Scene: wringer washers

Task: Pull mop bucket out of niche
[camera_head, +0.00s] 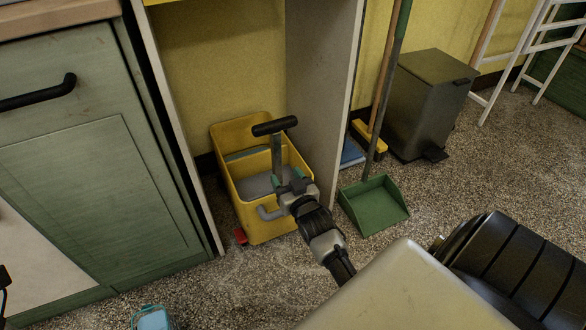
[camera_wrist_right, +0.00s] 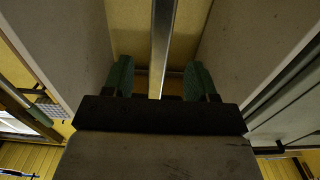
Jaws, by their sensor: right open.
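The yellow mop bucket (camera_head: 268,227) stands on the floor inside the niche, with a grey inside. A metal lever (camera_head: 277,150) rises from it to a black crossbar grip (camera_head: 274,126). My right gripper (camera_head: 287,185) is at the bucket's front right, beside the lever and below the crossbar. In the right wrist view, its green fingers (camera_wrist_right: 160,80) are apart, with the metal lever (camera_wrist_right: 163,35) between them; I cannot tell whether they touch it. My gripper hides part of the bucket's front. My left gripper is not in view.
A green cabinet (camera_head: 85,185) borders the niche on the left, a grey panel (camera_head: 318,85) on the right. A green dustpan (camera_head: 375,207), a broom (camera_head: 370,137) and a dark pedal bin (camera_head: 425,105) stand to the right. Speckled floor (camera_head: 240,285) in front is mostly clear.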

